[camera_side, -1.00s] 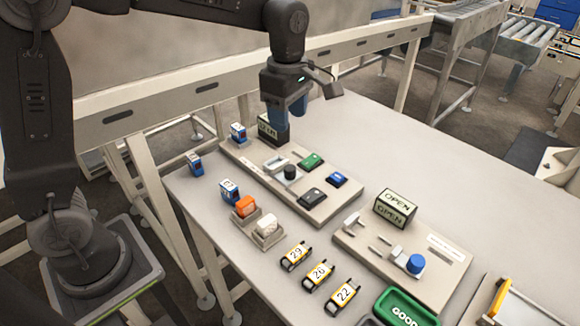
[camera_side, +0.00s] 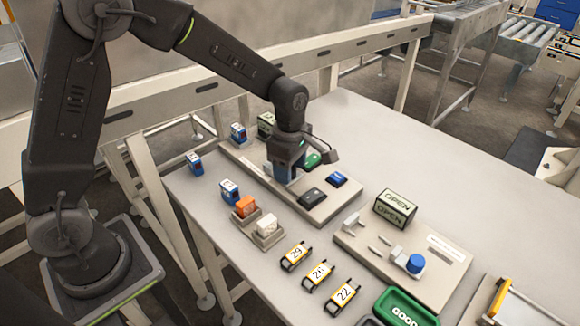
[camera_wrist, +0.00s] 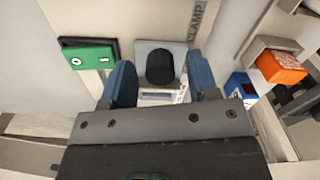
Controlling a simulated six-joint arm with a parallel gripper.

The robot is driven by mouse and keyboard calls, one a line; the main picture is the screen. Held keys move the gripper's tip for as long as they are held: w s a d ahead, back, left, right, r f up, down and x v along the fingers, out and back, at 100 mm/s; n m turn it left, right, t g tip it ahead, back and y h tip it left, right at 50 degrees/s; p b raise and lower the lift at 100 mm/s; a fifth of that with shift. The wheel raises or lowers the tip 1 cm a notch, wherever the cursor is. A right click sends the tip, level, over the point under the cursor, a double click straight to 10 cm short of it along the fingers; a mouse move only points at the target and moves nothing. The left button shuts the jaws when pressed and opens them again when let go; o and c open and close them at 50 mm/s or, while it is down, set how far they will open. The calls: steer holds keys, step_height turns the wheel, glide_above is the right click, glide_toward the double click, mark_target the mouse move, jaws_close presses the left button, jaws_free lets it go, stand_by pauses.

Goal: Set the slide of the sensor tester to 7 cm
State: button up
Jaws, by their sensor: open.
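My gripper (camera_side: 286,172) is open and points down over the near board (camera_side: 262,180), where the side view showed a slide with a black knob. That knob is hidden behind my gripper in the side view now. In the wrist view the black knob (camera_wrist: 160,67) sits on a grey plate (camera_wrist: 143,48), between the blue fingers of my gripper (camera_wrist: 160,68), with a gap on both sides. A strip with small marks (camera_wrist: 182,93) shows beside it, partly covered; its numbers are unreadable. The word CLAMP is printed on the board.
The board also carries green (camera_side: 313,160), blue (camera_side: 337,179) and black (camera_side: 312,195) parts. A second board (camera_side: 350,238) has a blue knob (camera_side: 415,264) and an OPEN display (camera_side: 394,207). Orange (camera_side: 245,207) and white (camera_side: 266,225) blocks stand in holders.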

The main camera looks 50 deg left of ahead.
steer(key=shift+f, duration=0.15)
steer(key=shift+c, duration=0.2)
jaws_close()
stand_by(0.3)
